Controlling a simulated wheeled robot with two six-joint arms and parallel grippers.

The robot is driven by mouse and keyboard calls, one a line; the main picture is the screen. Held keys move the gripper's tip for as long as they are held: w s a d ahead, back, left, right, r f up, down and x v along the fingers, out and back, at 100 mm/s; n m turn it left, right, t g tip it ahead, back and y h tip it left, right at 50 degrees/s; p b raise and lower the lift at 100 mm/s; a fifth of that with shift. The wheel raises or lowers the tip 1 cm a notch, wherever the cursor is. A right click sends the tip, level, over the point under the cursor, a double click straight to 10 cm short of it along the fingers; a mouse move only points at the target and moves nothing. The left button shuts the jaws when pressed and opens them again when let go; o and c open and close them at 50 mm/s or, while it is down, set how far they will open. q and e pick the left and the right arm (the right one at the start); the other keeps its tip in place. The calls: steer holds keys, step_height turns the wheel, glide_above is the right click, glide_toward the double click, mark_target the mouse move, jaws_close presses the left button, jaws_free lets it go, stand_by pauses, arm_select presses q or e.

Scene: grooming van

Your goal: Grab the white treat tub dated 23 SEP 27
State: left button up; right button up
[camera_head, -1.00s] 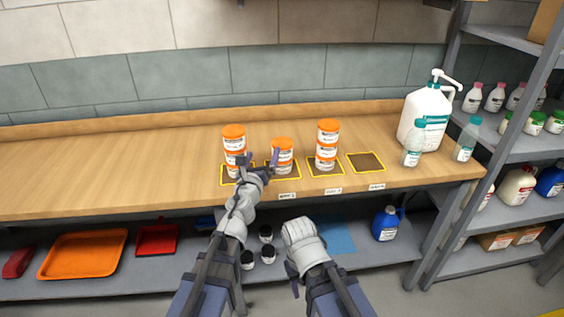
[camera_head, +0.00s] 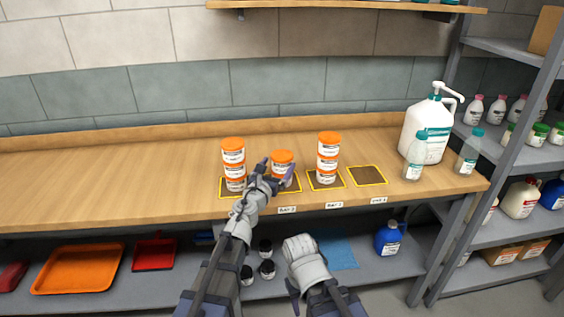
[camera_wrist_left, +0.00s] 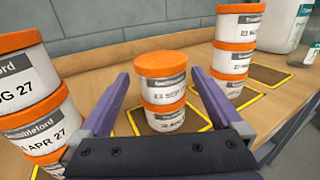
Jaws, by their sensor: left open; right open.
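A white tub with an orange lid (camera_wrist_left: 163,90), its label reading 23 SEP with the year unclear, sits on top of another white tub (camera_wrist_left: 165,119) in the middle stack. It also shows in the head view (camera_head: 282,159). My left gripper (camera_wrist_left: 160,80) is open, with its purple fingers on either side of this top tub and a gap showing at each side. It appears at the middle stack in the head view (camera_head: 277,170). My right gripper (camera_head: 294,288) is low, in front of the bench; its fingers are mostly hidden.
A taller left stack (camera_head: 233,170) shows AUG 27 and APR 27 labels close beside my left finger. A taller right stack (camera_head: 328,165) stands nearby. An outlined dark square (camera_head: 367,175) is empty. A pump jug (camera_head: 425,135) and bottles stand at right.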

mark_target(282, 158)
arm_select(q)
steer(key=x, duration=0.4)
steer(key=shift+w+d+r, duration=0.1)
steer(key=shift+w+r, duration=0.05)
steer(key=shift+r, duration=0.05)
steer(key=c, duration=1.2)
